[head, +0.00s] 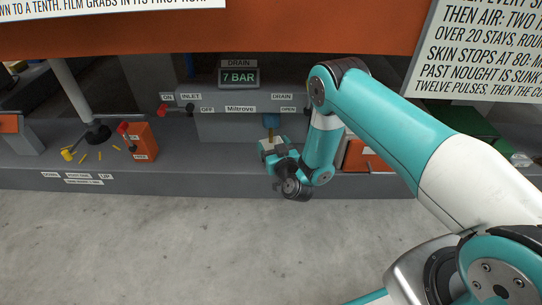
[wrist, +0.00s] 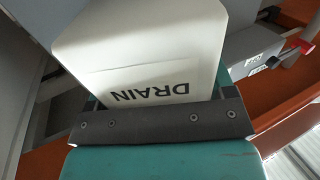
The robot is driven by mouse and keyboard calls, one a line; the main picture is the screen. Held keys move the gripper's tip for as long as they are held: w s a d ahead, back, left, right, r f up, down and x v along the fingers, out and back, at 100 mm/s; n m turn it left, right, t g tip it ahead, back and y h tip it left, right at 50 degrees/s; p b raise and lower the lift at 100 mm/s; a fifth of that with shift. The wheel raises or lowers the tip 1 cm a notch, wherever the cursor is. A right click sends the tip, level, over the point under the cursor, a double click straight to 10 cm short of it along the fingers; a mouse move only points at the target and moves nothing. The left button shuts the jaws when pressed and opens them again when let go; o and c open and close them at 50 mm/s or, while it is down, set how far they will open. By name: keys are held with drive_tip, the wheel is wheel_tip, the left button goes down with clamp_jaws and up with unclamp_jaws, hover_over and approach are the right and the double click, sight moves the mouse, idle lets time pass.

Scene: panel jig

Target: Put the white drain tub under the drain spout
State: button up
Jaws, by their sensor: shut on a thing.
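The white drain tub (wrist: 140,50) fills the middle of the wrist view, its DRAIN label upside down. My gripper (wrist: 160,105) is shut on it, a finger at either side. In the head view my gripper (head: 277,160) is low in front of the grey panel, and only a small pale part of the tub (head: 267,143) shows beside it. The drain spout, a blue piece with a brownish lower end (head: 271,122), hangs just above the tub there. I cannot tell whether the tub is directly beneath it or in front.
The grey panel has a 7 BAR display (head: 239,77), a red INLET lever (head: 178,108) and a DRAIN lever near the OPEN mark. An orange block (head: 139,141) stands on the ledge (head: 215,180) at left, near small yellow pieces. The floor in front is clear.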

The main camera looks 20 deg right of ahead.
sight(269, 146)
drive_tip(key=shift+w, duration=0.35)
drive_tip(key=f+b, duration=0.1)
drive_tip(key=b, duration=0.1)
drive_tip(key=w+f+b, duration=0.1)
drive_tip(key=f+b, duration=0.1)
drive_tip(key=shift+f, duration=0.2)
drive_tip(key=shift+r, duration=0.1)
drive_tip(key=o, duration=0.9)
